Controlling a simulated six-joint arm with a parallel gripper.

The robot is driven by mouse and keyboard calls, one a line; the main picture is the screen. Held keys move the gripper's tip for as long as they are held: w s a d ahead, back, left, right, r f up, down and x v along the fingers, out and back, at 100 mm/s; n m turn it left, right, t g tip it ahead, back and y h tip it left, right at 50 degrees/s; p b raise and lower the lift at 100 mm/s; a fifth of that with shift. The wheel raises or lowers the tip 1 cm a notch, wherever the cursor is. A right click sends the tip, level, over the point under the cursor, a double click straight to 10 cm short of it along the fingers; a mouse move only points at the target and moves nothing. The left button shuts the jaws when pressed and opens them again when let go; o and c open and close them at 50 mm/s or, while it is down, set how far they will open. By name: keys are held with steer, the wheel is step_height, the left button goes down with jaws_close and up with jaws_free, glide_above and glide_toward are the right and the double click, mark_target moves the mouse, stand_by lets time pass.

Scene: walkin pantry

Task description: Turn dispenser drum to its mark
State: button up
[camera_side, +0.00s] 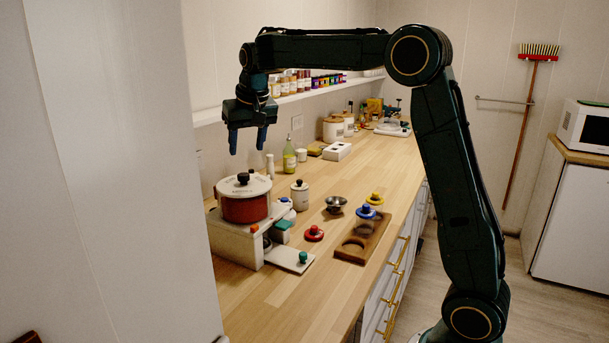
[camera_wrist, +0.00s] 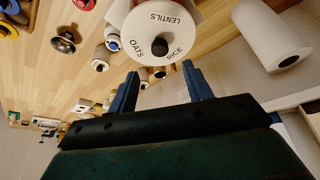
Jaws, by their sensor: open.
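The dispenser drum (camera_side: 245,206) is red with a white top and a dark central knob (camera_side: 244,178). It sits on a white stand (camera_side: 236,239) on the wooden counter. In the wrist view the white drum top (camera_wrist: 170,22) reads LENTILS, OATS and RICE around the black knob (camera_wrist: 159,46). I cannot make out a mark on the stand. My gripper (camera_side: 247,143) hangs above the drum, fingers pointing down, apart and empty. In the wrist view its blue fingers (camera_wrist: 161,80) are spread, with the knob seen beyond them. Nothing touches the drum.
A wooden board (camera_side: 354,248) with round recesses stands to the right, with blue-topped (camera_side: 366,211) and yellow-topped (camera_side: 375,198) items. A red lid (camera_side: 314,234), a metal bowl (camera_side: 336,204) and a white jar (camera_side: 300,196) are nearby. A paper roll (camera_wrist: 270,36) shows in the wrist view.

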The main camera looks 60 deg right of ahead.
steer(key=s+a+r+n, duration=0.1)
steer(key=s+a+r, duration=0.2)
steer(key=s, duration=0.4)
steer(key=s+a+r+n, duration=0.1)
steer(key=s+a+r, duration=0.1)
steer(key=s, duration=0.5)
steer(key=s+a+f+n+t+y, duration=0.1)
steer(key=s+a+f, duration=0.3)
steer(key=s, duration=0.7)
steer(key=shift+s+a+f+n+t, duration=0.2)
steer(key=shift+s+f+n+t, duration=0.15)
steer(key=shift+f+n, duration=0.4)
steer(key=s+a+f+n+y, duration=0.1)
steer(key=s+a+f, duration=0.1)
steer(key=s+f, duration=0.4)
steer(key=shift+s+a, duration=0.25)
steer(key=shift+s, duration=0.4)
steer(key=shift+n, duration=0.25)
